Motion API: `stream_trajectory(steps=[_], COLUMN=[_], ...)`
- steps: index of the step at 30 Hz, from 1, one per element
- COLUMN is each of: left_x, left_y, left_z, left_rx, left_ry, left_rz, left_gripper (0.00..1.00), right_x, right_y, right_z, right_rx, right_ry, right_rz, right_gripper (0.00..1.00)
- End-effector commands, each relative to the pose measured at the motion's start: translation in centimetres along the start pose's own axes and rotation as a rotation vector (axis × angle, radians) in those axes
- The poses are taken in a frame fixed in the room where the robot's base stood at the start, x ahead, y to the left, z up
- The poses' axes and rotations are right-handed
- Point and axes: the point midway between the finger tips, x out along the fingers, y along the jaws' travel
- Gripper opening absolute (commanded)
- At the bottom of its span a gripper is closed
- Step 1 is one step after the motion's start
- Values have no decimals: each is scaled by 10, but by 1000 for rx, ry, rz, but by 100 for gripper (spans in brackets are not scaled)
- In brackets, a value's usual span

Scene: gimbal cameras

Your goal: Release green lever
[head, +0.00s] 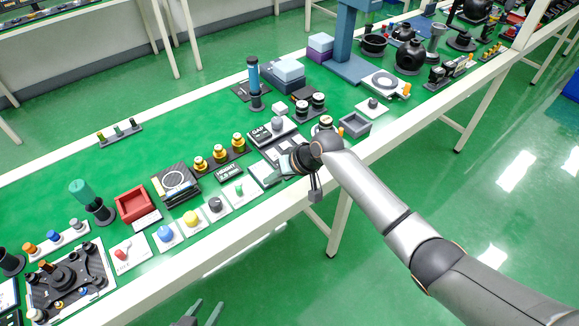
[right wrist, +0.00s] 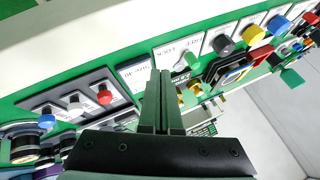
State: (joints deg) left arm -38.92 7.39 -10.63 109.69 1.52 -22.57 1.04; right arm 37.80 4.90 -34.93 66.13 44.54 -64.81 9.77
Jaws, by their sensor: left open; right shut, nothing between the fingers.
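The green lever (head: 239,188) stands on a small white plate in the row along the table's front edge in the head view. In the right wrist view the green lever (right wrist: 191,60) shows on its white, lettered plate, just beyond and right of my fingertips. My right gripper (right wrist: 160,76) is shut and empty, apart from the lever. In the head view my right gripper (head: 286,163) is to the right of the lever, partly hidden by its own wrist. My left gripper (head: 205,312) is open and empty at the bottom edge, in front of the table.
Left of the lever, plates carry a black knob (head: 215,203), a yellow knob (head: 191,218) and a blue knob (head: 166,234). A height display (head: 229,173) stands behind the lever. A grey tray (head: 355,125) is right of my right wrist.

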Motion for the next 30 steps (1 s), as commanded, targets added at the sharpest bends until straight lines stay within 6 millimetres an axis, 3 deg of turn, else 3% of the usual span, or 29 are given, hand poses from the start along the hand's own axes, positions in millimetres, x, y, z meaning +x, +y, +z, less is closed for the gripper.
stream_trajectory(steps=[6,13,30], left_x=[-4,-6,-6], left_y=[-1,-1,-1], left_z=[-4,-6,-6], left_rx=[2,2,2], left_ry=[0,0,0], left_rz=[-2,-2,-2], left_gripper=[50,50,50], right_x=[-37,-64,-72], right_y=[-3,-5,-6], right_z=[2,4,6], right_rx=[-1,0,0], right_ry=[2,1,-1], right_rz=[0,0,0], right_gripper=[0,0,0])
